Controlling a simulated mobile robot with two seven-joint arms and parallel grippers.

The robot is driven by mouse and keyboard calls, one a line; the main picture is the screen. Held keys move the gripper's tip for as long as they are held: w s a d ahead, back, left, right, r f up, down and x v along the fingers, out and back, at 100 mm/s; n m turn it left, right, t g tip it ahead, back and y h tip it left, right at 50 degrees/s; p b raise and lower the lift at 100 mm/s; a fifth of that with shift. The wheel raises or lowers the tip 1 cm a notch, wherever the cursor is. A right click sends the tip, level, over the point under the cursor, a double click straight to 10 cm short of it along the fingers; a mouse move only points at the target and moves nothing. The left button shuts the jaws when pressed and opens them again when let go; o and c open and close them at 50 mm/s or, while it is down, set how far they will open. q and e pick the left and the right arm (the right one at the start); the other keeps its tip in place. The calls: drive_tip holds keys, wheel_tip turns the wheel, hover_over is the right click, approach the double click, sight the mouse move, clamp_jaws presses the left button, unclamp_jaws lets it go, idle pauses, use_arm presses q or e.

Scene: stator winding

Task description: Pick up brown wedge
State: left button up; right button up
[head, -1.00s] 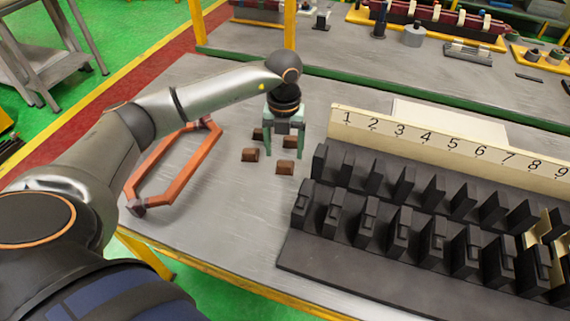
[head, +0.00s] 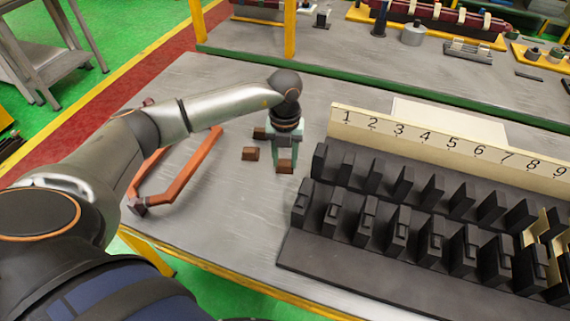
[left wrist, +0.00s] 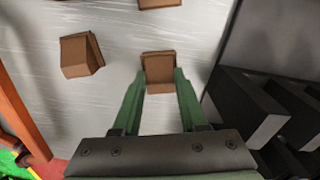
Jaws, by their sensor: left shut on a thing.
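Several small brown wedges lie on the grey table. My left gripper (head: 285,164) points down at the nearest right wedge (head: 285,166) and is shut on it. In the left wrist view, the green fingers (left wrist: 160,82) stand on both sides of this wedge (left wrist: 159,69). It appears at table level; I cannot tell whether it is lifted. Another wedge (head: 250,154) lies to its left, and also shows in the left wrist view (left wrist: 81,55). My right gripper is not in view.
A black slotted rack (head: 340,262) with a numbered cream board (head: 430,148) stands close on the right. An orange frame-shaped bar (head: 190,172) lies on the left under my arm. The front middle of the table is clear.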

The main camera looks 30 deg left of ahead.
use_arm(q)
clamp_jaws()
drive_tip(key=shift+r, duration=0.15)
